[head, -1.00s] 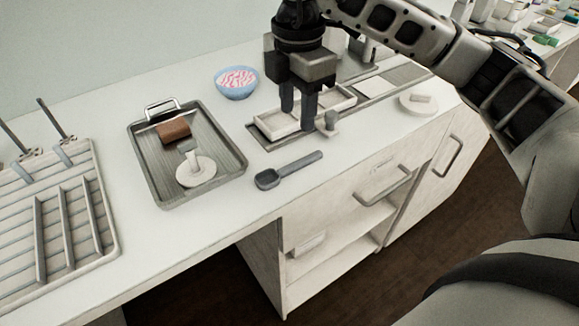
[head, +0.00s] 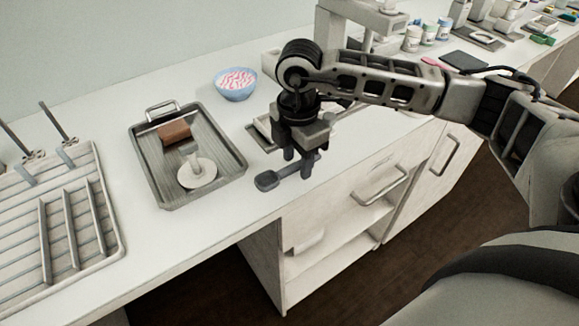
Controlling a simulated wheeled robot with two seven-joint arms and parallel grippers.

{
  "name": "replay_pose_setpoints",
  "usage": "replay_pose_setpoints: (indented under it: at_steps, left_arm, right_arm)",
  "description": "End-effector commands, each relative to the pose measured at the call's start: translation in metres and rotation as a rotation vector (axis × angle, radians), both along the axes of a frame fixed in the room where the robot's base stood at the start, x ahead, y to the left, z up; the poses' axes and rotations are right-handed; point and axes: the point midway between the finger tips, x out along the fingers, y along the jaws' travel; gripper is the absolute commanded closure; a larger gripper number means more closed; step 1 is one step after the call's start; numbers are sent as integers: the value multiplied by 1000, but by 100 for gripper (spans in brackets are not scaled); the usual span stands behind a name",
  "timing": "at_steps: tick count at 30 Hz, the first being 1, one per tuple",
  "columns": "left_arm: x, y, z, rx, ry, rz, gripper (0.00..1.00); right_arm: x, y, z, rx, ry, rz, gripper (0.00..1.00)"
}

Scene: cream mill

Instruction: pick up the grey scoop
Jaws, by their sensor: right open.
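The grey scoop (head: 268,181) lies on the white counter near its front edge, just right of the metal tray. Its bowl points left and its handle runs right, under my right gripper. My right gripper (head: 297,168) points down with its fingers apart, at the scoop's handle. One finger shows on each side of the handle; I cannot tell whether they touch it. The gripper hides part of the handle. My left gripper is not in view.
A metal tray (head: 148,182) holds a brown block (head: 174,132) and a white round piece with a handle (head: 197,172). A blue bowl (head: 235,84) stands behind. A slatted rack (head: 20,240) is at left. My right arm hides part of the counter.

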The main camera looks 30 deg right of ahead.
Motion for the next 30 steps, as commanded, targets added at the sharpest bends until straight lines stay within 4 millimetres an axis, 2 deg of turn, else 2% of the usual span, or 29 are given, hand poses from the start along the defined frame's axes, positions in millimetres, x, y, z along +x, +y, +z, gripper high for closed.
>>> replay_pose_setpoints:
  at_steps: [3, 7, 8, 17, 22, 27, 30]
  left_arm:
    - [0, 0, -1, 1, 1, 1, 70]
    - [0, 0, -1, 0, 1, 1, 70]
    - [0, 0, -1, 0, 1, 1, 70]
    - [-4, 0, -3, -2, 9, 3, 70]
    - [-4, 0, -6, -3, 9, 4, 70]
    - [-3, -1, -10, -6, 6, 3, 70]
    - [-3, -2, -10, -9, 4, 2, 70]
  right_arm:
    - [0, 0, 0, 0, 0, 0, 61]
    - [0, 0, 0, 0, 0, 0, 97]
    - [0, 0, 0, 0, 1, 0, 100]
    - [0, 0, 1, 1, 0, 1, 100]
    - [0, 0, 8, 1, -1, 1, 100]
    - [1, 1, 31, 1, -6, 2, 100]
    - [-13, -10, 50, -1, -5, -1, 100]
